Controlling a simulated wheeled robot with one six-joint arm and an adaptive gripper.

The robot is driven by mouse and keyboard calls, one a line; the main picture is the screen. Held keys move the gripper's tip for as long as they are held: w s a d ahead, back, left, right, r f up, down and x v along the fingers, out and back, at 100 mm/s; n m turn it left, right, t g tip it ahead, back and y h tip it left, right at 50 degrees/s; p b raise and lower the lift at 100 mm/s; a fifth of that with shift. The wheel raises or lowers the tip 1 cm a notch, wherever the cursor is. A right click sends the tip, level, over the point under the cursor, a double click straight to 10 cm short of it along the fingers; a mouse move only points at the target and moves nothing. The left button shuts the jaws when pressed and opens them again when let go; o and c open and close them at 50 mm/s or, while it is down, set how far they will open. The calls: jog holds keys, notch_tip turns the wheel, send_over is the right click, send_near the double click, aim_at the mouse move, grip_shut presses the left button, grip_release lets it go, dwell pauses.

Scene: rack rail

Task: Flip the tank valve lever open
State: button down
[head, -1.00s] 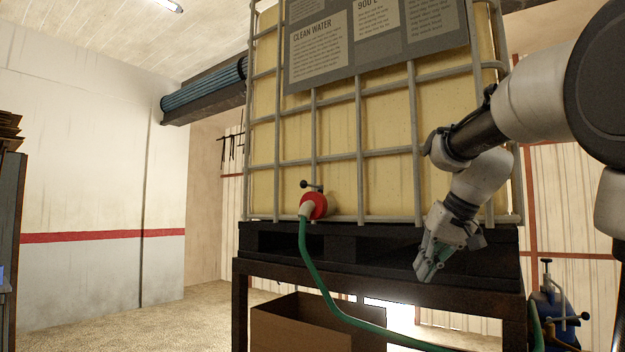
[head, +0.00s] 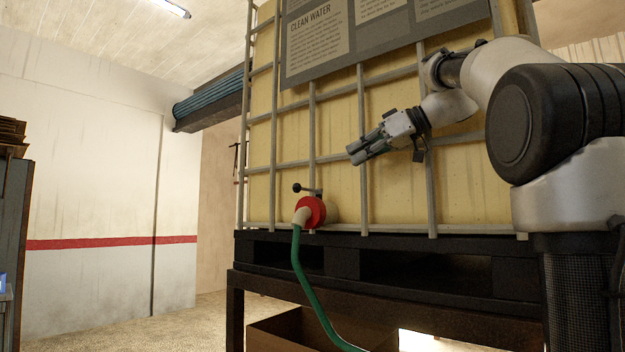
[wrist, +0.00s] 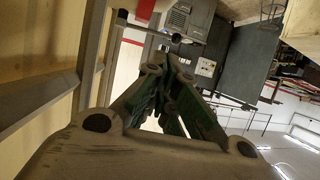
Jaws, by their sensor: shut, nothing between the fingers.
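The tank valve has a red round collar (head: 317,210) low on the front of the caged water tank (head: 290,130). Its lever (head: 308,190) is a short bar ending in a dark round knob, pointing left above the collar. My gripper (head: 352,155) is to the right of the lever and higher, apart from it. It points left and slightly down, with its fingers together and empty. In the wrist view the closed fingers (wrist: 168,85) fill the middle. A red part at the top edge there looks like the valve, mostly cut off.
A green hose (head: 307,275) hangs from the valve outlet. The tank's grey cage bars (head: 362,150) stand close behind my gripper. A black pallet (head: 345,262) bears the tank, and a cardboard box (head: 285,332) is below. Open floor lies to the left.

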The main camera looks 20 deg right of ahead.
aim_at(308, 190)
jog(key=x, duration=1.4)
jog(key=shift+w+a+f+m+t+h, duration=0.1)
jog(key=shift+w+a+m+t+h, duration=0.45)
jog(key=shift+a, duration=0.25)
jog(key=shift+s, duration=0.1)
